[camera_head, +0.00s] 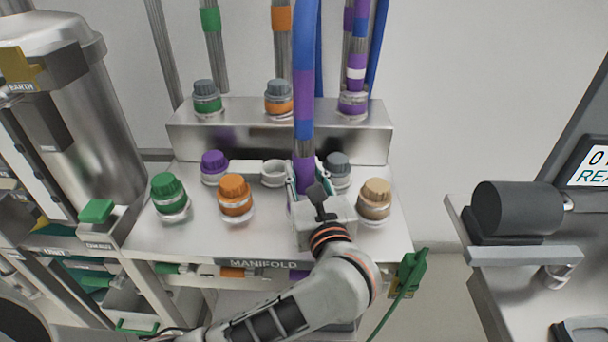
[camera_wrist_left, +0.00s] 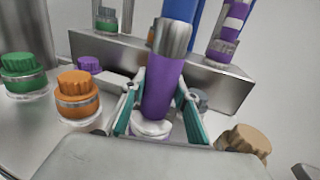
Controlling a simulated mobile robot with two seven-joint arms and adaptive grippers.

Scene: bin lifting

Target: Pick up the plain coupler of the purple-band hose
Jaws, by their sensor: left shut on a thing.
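The purple-band hose (camera_head: 303,60) is blue with a purple band and hangs down in front of the stepped metal manifold. Its plain purple coupler (camera_head: 303,174) is at the hose's lower end and has no white stripe. It stands nearly upright in the left wrist view (camera_wrist_left: 162,85). My left gripper (camera_head: 306,183) is shut on this coupler, with a teal-lined finger on each side of it (camera_wrist_left: 158,108). A pale ring shows beneath the coupler; I cannot tell whether coupler and port are joined. My right gripper is not in view.
Purple (camera_head: 214,165), green (camera_head: 168,192), orange (camera_head: 235,193), grey (camera_head: 338,167) and tan (camera_head: 375,196) caps stand around the gripper on the manifold (camera_head: 285,150). A white-striped purple coupler (camera_head: 354,90) is on the upper step. An open white port (camera_head: 274,173) is left of the held coupler.

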